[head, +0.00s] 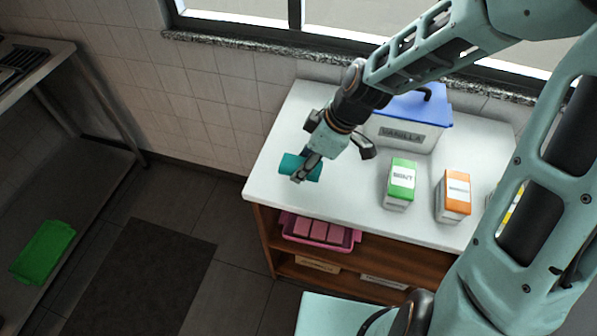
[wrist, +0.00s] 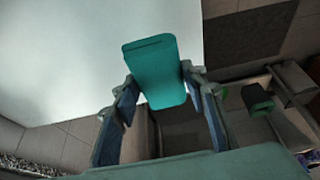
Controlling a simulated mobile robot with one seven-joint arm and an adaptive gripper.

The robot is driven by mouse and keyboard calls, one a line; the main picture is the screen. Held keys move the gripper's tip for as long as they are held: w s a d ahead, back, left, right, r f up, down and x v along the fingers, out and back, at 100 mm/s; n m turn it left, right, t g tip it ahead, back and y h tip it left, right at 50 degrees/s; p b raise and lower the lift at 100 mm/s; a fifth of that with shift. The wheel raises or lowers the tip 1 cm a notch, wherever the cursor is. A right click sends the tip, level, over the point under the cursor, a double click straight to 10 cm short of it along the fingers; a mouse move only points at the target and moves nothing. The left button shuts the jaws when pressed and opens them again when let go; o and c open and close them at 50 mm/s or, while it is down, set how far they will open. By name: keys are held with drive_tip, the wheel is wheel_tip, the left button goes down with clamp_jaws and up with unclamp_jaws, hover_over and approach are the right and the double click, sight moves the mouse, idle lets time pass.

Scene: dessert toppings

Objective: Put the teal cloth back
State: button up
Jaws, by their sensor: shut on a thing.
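The teal cloth (head: 291,166) is a folded, rounded block over the left end of the white counter top (head: 330,190). It also shows in the wrist view (wrist: 154,68), between the two fingers. My gripper (head: 308,168) is shut on the cloth. In the wrist view my gripper (wrist: 158,95) has a finger on each side of it. The far side of the cloth is hidden. I cannot tell whether the cloth touches the counter or hangs just above it.
A vanilla tub (head: 405,135) with a blue lid stands behind. A green carton (head: 400,184) and an orange carton (head: 453,195) stand to the right. A pink crate (head: 318,236) sits on the shelf below. A green folded item (head: 43,252) lies on the left rack.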

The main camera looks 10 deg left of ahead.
drive_tip(key=shift+w+a+f, duration=0.35)
drive_tip(key=shift+a+f, duration=0.3)
drive_tip(key=shift+f, duration=1.8)
drive_tip(key=shift+f, duration=0.1)
drive_tip(key=o, duration=1)
drive_tip(key=shift+w+d+r, duration=0.1)
drive_tip(key=shift+w+r, duration=0.05)
drive_tip(key=shift+r, duration=0.25)
drive_tip(key=p+v, duration=0.1)
drive_tip(key=v, duration=1)
drive_tip(key=shift+r, duration=0.2)
